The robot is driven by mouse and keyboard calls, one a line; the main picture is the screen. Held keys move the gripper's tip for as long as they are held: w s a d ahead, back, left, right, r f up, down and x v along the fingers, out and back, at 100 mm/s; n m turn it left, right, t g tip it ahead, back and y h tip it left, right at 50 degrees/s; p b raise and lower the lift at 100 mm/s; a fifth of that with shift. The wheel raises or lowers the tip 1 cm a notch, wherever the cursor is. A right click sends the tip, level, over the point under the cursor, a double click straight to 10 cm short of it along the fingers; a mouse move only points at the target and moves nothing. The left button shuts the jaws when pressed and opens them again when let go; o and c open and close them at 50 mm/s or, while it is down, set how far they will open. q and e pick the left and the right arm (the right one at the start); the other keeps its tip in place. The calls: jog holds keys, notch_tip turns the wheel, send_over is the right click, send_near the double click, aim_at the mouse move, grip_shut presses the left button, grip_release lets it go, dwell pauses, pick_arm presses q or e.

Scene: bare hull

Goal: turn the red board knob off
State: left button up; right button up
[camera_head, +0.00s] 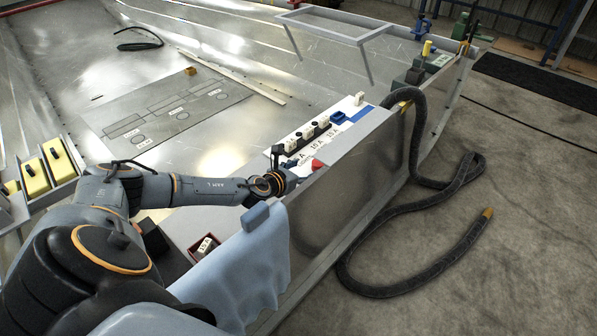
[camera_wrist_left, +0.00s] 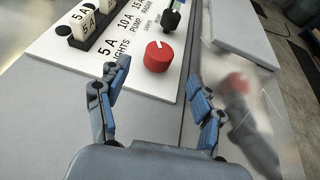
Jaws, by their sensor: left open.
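The red board knob (camera_wrist_left: 158,57) is round, with a small white mark on its top. It sits at the near corner of the white switch board (camera_wrist_left: 70,28). In the head view the knob (camera_head: 317,164) shows small, just right of my left gripper (camera_head: 288,170). In the left wrist view my left gripper (camera_wrist_left: 152,82) is open and empty. Its two fingers are spread on either side of the near side of the knob, apart from it. My right gripper is in neither view.
White 5 A fuses (camera_wrist_left: 85,22) in a black holder and a black switch (camera_wrist_left: 172,18) are close to the knob. A blue cloth (camera_head: 235,265) hangs over the hull's near edge. A dark hose (camera_head: 420,140) drapes over the side.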

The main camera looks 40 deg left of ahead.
pick_arm(q)
jog(key=shift+v, duration=1.25)
